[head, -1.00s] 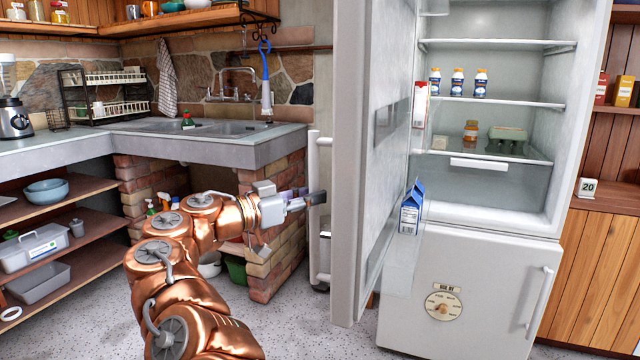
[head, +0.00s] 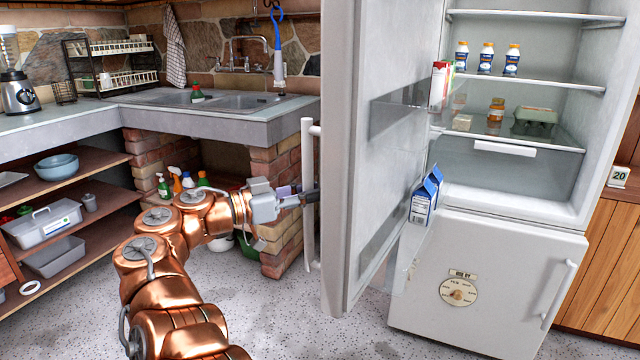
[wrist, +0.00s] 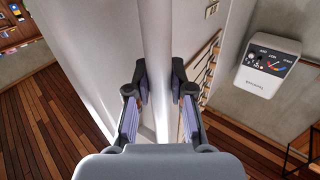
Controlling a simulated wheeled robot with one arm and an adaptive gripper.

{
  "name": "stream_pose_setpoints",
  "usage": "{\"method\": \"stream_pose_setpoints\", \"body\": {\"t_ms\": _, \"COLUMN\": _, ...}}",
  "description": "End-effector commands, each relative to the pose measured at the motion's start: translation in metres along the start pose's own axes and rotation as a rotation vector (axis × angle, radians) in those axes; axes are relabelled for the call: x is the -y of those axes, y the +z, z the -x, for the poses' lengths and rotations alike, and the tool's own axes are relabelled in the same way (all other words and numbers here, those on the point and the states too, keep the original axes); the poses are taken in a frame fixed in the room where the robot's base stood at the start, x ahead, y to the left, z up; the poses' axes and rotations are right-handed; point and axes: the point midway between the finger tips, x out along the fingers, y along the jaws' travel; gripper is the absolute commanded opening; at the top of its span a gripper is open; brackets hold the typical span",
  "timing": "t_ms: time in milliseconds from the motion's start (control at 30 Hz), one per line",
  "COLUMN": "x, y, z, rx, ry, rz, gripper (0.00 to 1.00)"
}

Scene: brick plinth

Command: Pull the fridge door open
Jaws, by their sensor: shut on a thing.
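The fridge door (head: 345,180) stands wide open in the head view, its inner side with clear shelves facing right. Its long vertical handle (head: 308,230) is on the door's outer left side. My gripper (head: 308,197) reaches the handle from the left and is shut on it. In the wrist view my gripper (wrist: 159,88) has its two fingers on either side of the pale vertical handle bar (wrist: 157,50). The fridge body (head: 485,270) is at the right, with its inner shelves showing.
Small bottles (head: 486,58) and an egg carton (head: 536,121) stand inside the fridge. A blue carton (head: 424,200) sits in the door's low shelf. A brick plinth (head: 283,245) under the sink counter is close behind my gripper. Speckled floor (head: 285,315) in front is clear.

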Motion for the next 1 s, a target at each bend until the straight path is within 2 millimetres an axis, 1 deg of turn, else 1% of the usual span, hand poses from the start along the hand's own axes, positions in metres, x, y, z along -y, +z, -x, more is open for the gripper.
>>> {"method": "stream_pose_setpoints", "body": {"t_ms": 33, "x": 0.001, "y": 0.008, "z": 0.000, "rx": 0.010, "ry": 0.002, "rz": 0.008, "gripper": 0.00}}
{"method": "stream_pose_setpoints", "body": {"t_ms": 100, "x": 0.001, "y": 0.009, "z": 0.004, "rx": 0.011, "ry": 0.000, "rz": 0.010, "gripper": 0.00}}
{"method": "stream_pose_setpoints", "body": {"t_ms": 333, "x": 0.003, "y": 0.012, "z": 0.010, "rx": 0.011, "ry": -0.004, "rz": 0.012, "gripper": 0.00}}
{"method": "stream_pose_setpoints", "body": {"t_ms": 667, "x": 0.003, "y": 0.012, "z": 0.012, "rx": 0.012, "ry": -0.006, "rz": 0.012, "gripper": 0.00}}
{"method": "stream_pose_setpoints", "body": {"t_ms": 700, "x": 0.003, "y": 0.012, "z": 0.012, "rx": 0.011, "ry": -0.006, "rz": 0.012, "gripper": 0.22}}
{"method": "stream_pose_setpoints", "body": {"t_ms": 933, "x": 0.003, "y": 0.010, "z": 0.011, "rx": 0.010, "ry": -0.006, "rz": 0.010, "gripper": 0.46}}
{"method": "stream_pose_setpoints", "body": {"t_ms": 1000, "x": 0.003, "y": 0.009, "z": 0.011, "rx": 0.009, "ry": -0.005, "rz": 0.009, "gripper": 0.47}}
